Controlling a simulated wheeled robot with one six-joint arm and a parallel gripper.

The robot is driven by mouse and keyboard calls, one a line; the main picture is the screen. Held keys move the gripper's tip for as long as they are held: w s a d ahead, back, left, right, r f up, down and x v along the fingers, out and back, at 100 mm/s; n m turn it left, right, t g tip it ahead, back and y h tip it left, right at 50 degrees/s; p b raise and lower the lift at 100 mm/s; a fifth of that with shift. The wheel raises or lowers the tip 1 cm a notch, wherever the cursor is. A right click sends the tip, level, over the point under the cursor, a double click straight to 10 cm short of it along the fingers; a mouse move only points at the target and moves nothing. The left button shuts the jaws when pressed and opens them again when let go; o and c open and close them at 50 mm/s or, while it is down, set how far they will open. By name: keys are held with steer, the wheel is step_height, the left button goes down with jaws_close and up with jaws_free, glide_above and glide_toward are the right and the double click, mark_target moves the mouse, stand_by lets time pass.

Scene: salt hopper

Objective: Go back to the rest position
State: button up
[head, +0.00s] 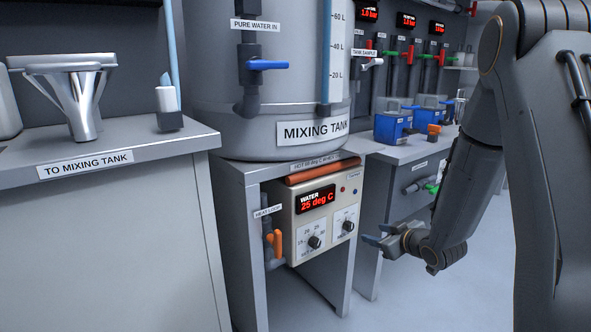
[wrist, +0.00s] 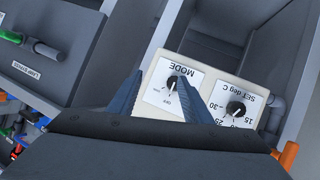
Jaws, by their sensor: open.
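My gripper (head: 378,238) is open and empty, in front of and to the right of the heater control box (head: 327,213) under the mixing tank. In the wrist view my two blue-grey fingers (wrist: 158,98) stand either side of the MODE knob (wrist: 172,84), as seen from this camera. I cannot tell from this how far the tips are from the panel. The SET deg C knob (wrist: 236,108) is to the right of the fingers. The box's red display (head: 317,199) reads WATER 25 deg C.
The mixing tank (head: 265,120) stands on a grey stand (head: 236,190). An orange valve handle (head: 277,245) sticks out left of the box. A bench with a steel funnel (head: 80,100) is at left. A bench with blue pumps (head: 392,127) is behind my arm. Open floor (head: 400,300) lies below my gripper.

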steer(key=s+a+r+m+g+h, duration=0.1)
steer(key=s+a+r+m+g, duration=0.15)
steer(key=s, duration=0.65)
steer(key=s+a+r+m+g+h, duration=0.15)
steer(key=s+g, duration=0.25)
steer(key=s, duration=0.6)
steer(key=s+a+r+m+g+h, duration=0.1)
steer(key=s+a+m+g+h, duration=0.15)
steer(key=s, duration=0.65)
steer(key=s+a+r+n+g+y, duration=0.1)
steer(key=s+a+n+g, duration=0.15)
steer(key=s+a, duration=0.65)
steer(key=s+a+n+g+y, duration=0.1)
steer(key=s+a+n, duration=0.4)
steer(key=a, duration=0.7)
steer(key=d+r+m+p, duration=0.4)
steer(key=d+r+p, duration=0.6)
steer(key=r+p, duration=0.3)
steer(key=s+d+r+m+h+p, duration=0.1)
steer(key=d+r+m+p, duration=0.3)
steer(key=d+r+p, duration=0.7)
step_height(320, 180, up, 3)
steer(key=p, duration=0.5)
steer(key=shift+d+r, duration=0.15)
steer(key=shift+r, duration=0.05)
